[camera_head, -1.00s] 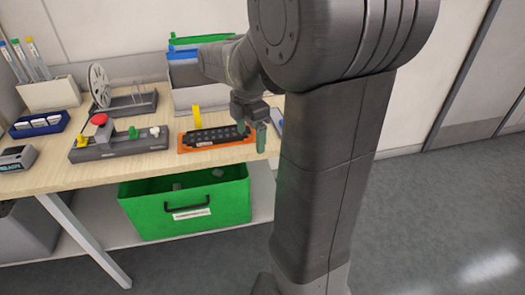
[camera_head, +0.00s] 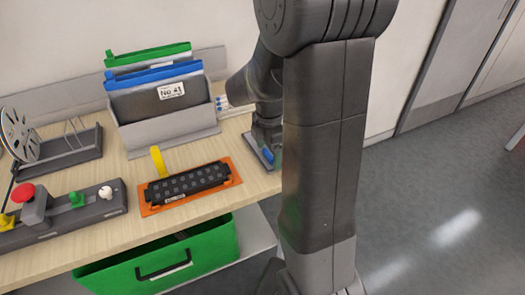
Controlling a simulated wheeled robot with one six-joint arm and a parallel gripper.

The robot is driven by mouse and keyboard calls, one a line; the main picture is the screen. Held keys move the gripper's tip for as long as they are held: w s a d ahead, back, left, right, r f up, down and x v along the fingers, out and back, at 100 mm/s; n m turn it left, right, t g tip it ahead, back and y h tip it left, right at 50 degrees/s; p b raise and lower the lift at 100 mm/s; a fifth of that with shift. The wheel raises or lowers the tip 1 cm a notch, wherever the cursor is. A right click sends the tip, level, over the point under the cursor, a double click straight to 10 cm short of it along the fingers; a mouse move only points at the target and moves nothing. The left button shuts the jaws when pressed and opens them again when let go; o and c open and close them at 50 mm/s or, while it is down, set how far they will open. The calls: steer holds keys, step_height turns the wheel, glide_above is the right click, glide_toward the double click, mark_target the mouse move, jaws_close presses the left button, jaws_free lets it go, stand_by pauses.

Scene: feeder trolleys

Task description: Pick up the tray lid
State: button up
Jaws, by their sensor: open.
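A flat grey-blue plate (camera_head: 252,149), which looks like the tray lid, lies on the wooden bench right of the orange mat. The arm column hides its right part. My gripper (camera_head: 266,146) points down over this plate, open, with its tips close to it. A small blue piece shows at the tips; I cannot tell if it belongs to the plate or a finger. Whether the fingers touch the plate is hidden. A black studded tray-like block (camera_head: 188,184) lies on the orange mat (camera_head: 228,181), clear of my gripper.
A grey holder (camera_head: 175,138) with blue and green folders stands behind. A yellow tab (camera_head: 158,160) stands by the mat. A control box with a red button (camera_head: 24,192) and a reel stand (camera_head: 62,155) are at left. A green bin (camera_head: 215,245) sits below the bench.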

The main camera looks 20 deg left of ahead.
steer(key=c, duration=1.1)
